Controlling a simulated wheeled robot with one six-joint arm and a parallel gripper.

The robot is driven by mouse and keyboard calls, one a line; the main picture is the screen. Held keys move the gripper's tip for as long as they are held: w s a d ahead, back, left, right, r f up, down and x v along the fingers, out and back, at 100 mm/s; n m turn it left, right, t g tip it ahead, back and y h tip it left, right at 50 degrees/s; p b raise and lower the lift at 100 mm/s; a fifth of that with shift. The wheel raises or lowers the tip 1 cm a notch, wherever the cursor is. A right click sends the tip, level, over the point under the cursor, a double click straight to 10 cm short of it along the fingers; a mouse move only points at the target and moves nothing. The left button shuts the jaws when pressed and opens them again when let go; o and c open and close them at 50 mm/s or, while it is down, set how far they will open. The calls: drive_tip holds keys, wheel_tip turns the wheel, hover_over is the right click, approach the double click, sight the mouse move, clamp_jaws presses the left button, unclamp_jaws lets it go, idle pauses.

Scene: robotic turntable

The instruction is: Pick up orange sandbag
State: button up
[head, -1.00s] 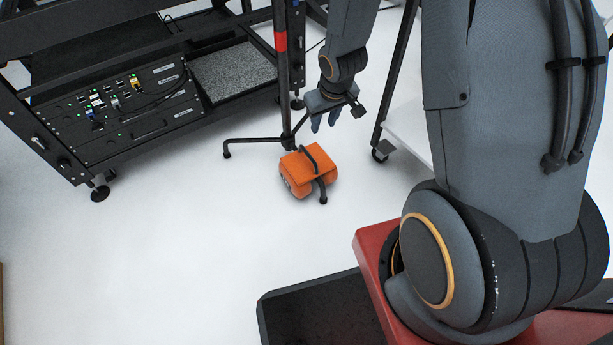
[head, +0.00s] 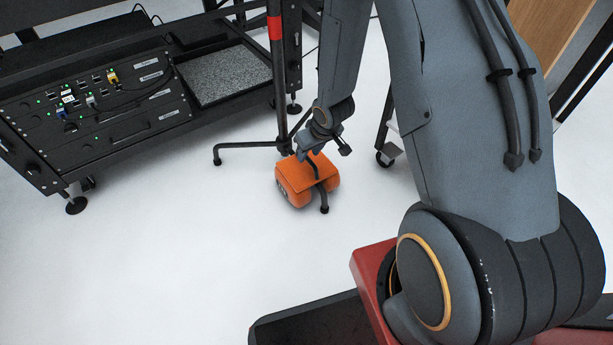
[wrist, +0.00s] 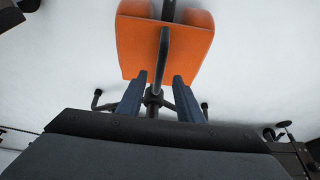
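The orange sandbag (head: 296,183) lies on the white floor over a leg of a black stand, with a dark strap or handle on top. It also shows at the top of the wrist view (wrist: 135,42). My gripper (head: 308,150) is just above and behind the sandbag in the head view. In the wrist view my gripper's two blue-grey fingers (wrist: 158,86) are apart, with the sandbag's dark handle (wrist: 162,60) in line between them. I cannot tell whether the fingertips touch the bag.
The black stand's legs (head: 245,145) spread on the floor around the sandbag. A black rack (head: 130,120) with cabled equipment stands at the left. A caster (head: 385,157) is at the right. The white floor (head: 160,240) in front is clear.

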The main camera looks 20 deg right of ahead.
sight(308, 157)
drive_tip(key=b+x, duration=0.3)
drive_tip(key=x, duration=0.2)
drive_tip(key=shift+s+r, duration=0.1)
clamp_jaws()
drive_tip(key=shift+d, duration=0.1)
idle(1.1)
drive_tip(key=shift+r, duration=0.1)
